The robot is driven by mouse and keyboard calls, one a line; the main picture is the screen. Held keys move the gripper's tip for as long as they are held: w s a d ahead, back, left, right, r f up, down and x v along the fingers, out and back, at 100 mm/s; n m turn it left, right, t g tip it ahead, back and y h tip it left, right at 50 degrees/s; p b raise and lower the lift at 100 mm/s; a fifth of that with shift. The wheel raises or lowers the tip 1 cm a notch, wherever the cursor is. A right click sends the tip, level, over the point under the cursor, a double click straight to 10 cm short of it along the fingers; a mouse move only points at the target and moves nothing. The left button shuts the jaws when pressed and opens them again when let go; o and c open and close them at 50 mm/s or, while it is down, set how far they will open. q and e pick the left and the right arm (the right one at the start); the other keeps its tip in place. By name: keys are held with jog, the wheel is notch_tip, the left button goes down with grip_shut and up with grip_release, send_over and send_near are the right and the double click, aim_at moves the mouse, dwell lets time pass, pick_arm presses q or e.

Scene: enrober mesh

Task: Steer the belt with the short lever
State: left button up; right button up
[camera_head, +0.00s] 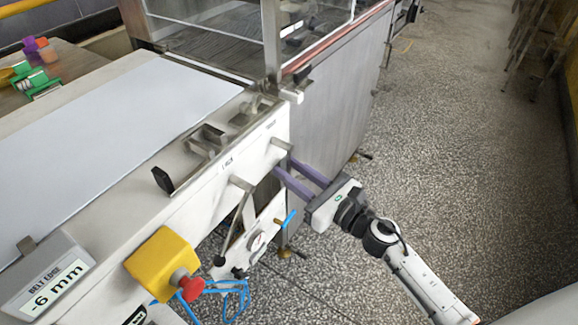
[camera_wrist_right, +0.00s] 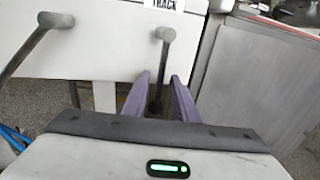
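The short lever (camera_wrist_right: 160,60) hangs from a round grey pivot under a label reading TRACK on the white machine side. In the head view its pivot (camera_head: 281,144) shows, with the lower part mostly hidden by my fingers. My right gripper (camera_head: 288,168) has two purple fingers, spread apart. In the right wrist view the gripper (camera_wrist_right: 160,77) has one finger on each side of the short lever, with gaps visible; contact cannot be told. The belt (camera_head: 110,130) is a pale flat surface. A display (camera_head: 48,285) reads BELT EDGE -6 mm. My left gripper is out of view.
A longer lever (camera_head: 232,218) hangs left of the short one; it also shows in the right wrist view (camera_wrist_right: 32,48). A yellow box with a red button (camera_head: 187,284), blue tubing (camera_head: 232,293) and a gauge (camera_head: 258,240) are nearby.

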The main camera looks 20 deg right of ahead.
jog(key=shift+w+a, duration=0.2)
jog(key=shift+w, duration=0.2)
grip_shut()
dwell(1.2)
